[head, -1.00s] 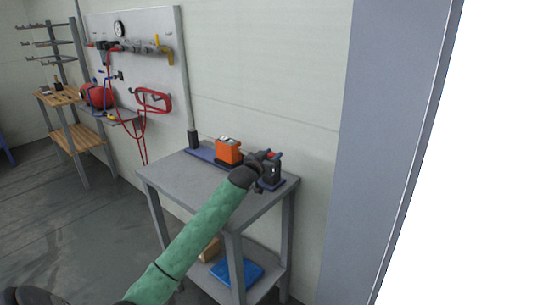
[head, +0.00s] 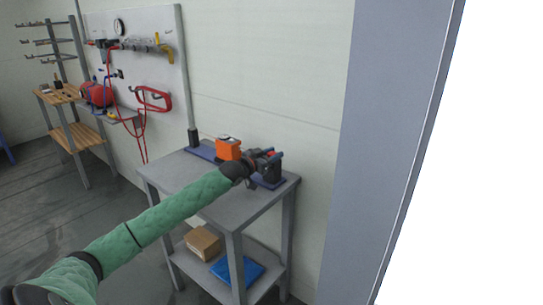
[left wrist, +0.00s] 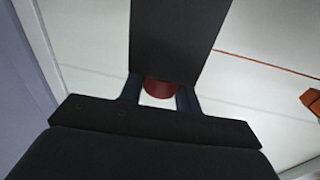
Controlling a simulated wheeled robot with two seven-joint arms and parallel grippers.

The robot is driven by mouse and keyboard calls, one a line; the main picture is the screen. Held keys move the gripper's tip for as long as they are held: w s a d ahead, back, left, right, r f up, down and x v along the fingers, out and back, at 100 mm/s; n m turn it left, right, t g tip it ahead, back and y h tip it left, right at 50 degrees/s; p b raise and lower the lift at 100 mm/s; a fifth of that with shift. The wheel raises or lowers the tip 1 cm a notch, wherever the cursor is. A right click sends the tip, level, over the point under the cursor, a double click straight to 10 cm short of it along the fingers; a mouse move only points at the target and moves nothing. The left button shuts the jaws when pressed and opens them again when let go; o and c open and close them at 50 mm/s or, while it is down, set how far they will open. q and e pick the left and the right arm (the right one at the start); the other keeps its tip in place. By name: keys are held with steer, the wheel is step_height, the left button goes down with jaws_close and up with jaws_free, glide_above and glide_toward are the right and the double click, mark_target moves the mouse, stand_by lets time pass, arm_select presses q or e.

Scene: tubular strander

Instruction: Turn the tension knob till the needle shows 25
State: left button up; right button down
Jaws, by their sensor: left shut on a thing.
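On the grey table, a small dark device (head: 272,172) stands at the right end of a blue base strip. My left gripper (head: 264,160) is at the near left side of this device. In the left wrist view a red round part (left wrist: 160,88), which looks like the tension knob, sits between my left gripper's two fingers (left wrist: 159,96), and they are shut on it. A dark block covers its upper part. An orange box (head: 229,150) stands left of the gripper. No needle or scale is readable. My right gripper is not in view.
The grey table (head: 185,178) has bare room at its left. Its lower shelf holds a cardboard box (head: 203,243) and a blue bin (head: 238,270). A wall board (head: 160,70) with a gauge and hoses is behind left. A grey-blue post (head: 385,150) stands at right.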

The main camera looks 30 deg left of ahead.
arm_select(q)
steer(key=shift+d+m+h, duration=0.1)
steer(key=shift+m+h, duration=0.2)
steer(key=shift+h, duration=0.1)
steer(key=shift+f, duration=0.1)
steer(key=o, duration=1)
steer(key=shift+s, duration=0.1)
steer(key=shift+c, duration=0.2)
steer(key=shift+s, duration=0.1)
